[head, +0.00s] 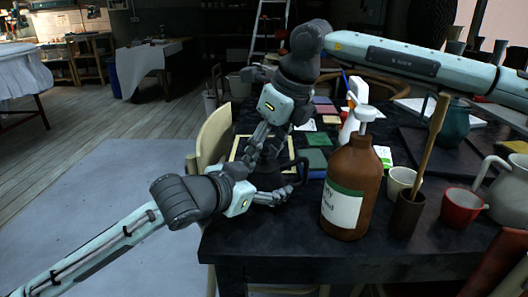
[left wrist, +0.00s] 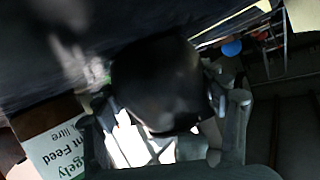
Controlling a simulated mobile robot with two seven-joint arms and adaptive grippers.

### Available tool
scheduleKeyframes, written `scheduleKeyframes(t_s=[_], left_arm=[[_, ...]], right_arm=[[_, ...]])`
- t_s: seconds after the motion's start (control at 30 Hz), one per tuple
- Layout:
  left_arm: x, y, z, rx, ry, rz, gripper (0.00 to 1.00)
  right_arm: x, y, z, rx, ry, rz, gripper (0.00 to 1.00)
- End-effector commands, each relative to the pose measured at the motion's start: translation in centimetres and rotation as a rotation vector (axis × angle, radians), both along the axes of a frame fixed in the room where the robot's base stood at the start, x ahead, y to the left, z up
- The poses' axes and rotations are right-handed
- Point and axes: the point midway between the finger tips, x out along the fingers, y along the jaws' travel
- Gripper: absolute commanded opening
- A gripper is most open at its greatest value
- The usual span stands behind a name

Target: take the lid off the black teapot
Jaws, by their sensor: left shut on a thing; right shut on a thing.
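The black teapot (head: 268,180) stands near the left edge of the dark table, its handle toward the brown bottle. My left gripper (head: 275,194) is low at the teapot and shut on its body. In the left wrist view a black rounded form, the teapot (left wrist: 160,80), fills the space between the fingers of my left gripper (left wrist: 170,103). My right gripper (head: 247,156) comes down from above and is shut at the teapot's top, where the lid is. The lid is dark and mostly hidden by the fingers, so I cannot tell whether it is seated or raised.
A brown pump bottle (head: 352,187) stands close right of the teapot. Beyond it are a brown cup with a stick (head: 407,212), a red cup (head: 460,208) and a pale jug (head: 510,190). A wooden chair (head: 215,140) is at the table's left edge. Coloured tiles (head: 318,139) lie behind.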

Motion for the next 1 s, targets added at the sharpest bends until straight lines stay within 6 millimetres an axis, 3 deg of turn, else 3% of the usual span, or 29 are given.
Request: scheduleKeyframes(t_s=[0.47,1.0], left_arm=[[-0.1,0.0,-0.2,0.0,0.004,0.0,0.2],[-0.1,0.0,-0.2,0.0,0.004,0.0,0.2]], right_arm=[[0.0,0.0,0.1,0.001,-0.001,0.0,0.19],[0.0,0.0,1.9,0.0,0.0,0.0,0.19]])
